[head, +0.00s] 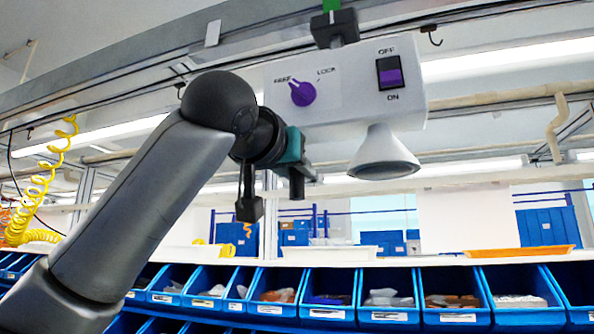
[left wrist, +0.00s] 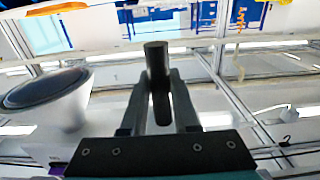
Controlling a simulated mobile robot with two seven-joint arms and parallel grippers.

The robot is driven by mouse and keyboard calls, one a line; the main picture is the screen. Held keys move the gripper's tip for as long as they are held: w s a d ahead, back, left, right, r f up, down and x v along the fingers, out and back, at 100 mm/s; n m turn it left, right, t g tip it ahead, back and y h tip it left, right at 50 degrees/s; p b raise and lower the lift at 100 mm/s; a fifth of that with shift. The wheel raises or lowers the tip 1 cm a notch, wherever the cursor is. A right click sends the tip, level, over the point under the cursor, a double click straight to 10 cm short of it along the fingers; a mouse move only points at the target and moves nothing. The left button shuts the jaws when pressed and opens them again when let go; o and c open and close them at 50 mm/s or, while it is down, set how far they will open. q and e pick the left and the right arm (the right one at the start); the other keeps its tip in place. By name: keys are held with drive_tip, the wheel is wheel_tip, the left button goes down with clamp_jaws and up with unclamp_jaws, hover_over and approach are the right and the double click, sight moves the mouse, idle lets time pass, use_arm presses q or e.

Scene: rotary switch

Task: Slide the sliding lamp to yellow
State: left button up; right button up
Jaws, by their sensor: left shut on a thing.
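The sliding lamp is a white box (head: 350,95) hung by a dark bracket (head: 335,28) from the overhead rail, with a white cone shade (head: 385,155) below it. A green mark (head: 331,5) shows just above the bracket; I see no yellow mark. The purple rotary knob (head: 302,93) seems turned toward FREE. My left gripper (head: 295,180) is below the box's left part. In the left wrist view its fingers (left wrist: 160,95) are shut around a dark upright handle (left wrist: 156,60), with the shade at left. My right gripper is not in view.
A row of blue bins (head: 330,298) runs along the bottom. Yellow coiled hoses (head: 45,185) hang at the left. A small dark hook (head: 432,37) sits on the rail right of the bracket. The space under the shade is open.

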use_arm(q)
clamp_jaws()
idle(0.8)
drive_tip(key=shift+d, duration=0.1)
